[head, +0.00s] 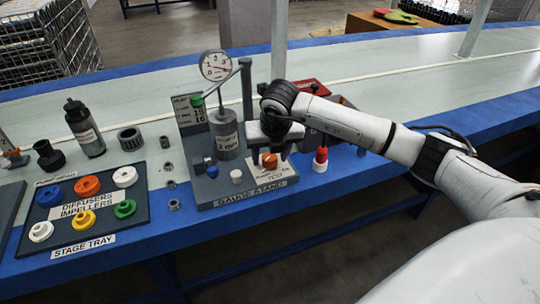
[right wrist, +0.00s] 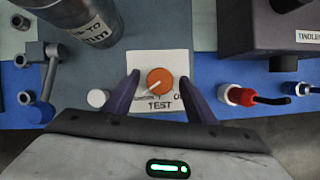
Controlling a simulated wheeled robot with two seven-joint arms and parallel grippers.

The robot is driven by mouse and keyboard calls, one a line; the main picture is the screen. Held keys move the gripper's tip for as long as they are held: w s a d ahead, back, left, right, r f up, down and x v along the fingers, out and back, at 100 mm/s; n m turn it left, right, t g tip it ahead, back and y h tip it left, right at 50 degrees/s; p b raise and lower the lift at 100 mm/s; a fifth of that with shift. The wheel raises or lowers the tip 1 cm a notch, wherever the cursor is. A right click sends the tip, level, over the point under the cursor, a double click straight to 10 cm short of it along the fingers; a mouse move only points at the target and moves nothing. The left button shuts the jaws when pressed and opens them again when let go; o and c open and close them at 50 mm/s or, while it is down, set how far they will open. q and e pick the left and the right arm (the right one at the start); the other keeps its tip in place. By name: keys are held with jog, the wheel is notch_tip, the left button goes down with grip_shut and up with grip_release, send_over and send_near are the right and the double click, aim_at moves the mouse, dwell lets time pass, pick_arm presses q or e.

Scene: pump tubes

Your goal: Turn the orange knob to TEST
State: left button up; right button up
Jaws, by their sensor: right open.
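The orange knob (head: 270,165) sits on a white label plate at the front right of the gauge stand (head: 228,194). In the right wrist view the orange knob (right wrist: 160,81) carries a pale pointer line slanting toward the lower left. The word TEST (right wrist: 160,106) is printed below it; other lettering on the plate is partly hidden. My right gripper (head: 270,156) is open over the knob. In the right wrist view the fingers of my right gripper (right wrist: 160,86) stand on either side of the knob, with gaps between. My left gripper is not in view.
A blue cap (head: 212,171) and a white cap (head: 236,176) stand left of the knob. A grey cylinder (head: 224,133) and dial gauge (head: 215,66) rise behind. A red-tipped part (head: 321,157) is close on the right. The stage tray (head: 85,241) lies left.

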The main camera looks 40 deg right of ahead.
jog(key=shift+c, duration=0.2)
jog(key=c, duration=1)
jog(key=shift+n, duration=0.3)
jog(key=shift+d+n+y+b, duration=0.1)
jog(key=shift+n+y+b, duration=0.2)
jog(key=shift+n, duration=0.3)
jog(key=n+y, duration=0.1)
jog(key=n, duration=0.2)
jog(key=shift+d+b, duration=0.1)
jog(key=shift+b, duration=0.25)
jog(key=n+y, duration=0.1)
jog(key=n, duration=0.2)
jog(key=shift+d+n+y, duration=0.1)
jog(key=shift+n+y, duration=0.6)
jog(key=shift+n, duration=0.8)
jog(key=o, duration=1)
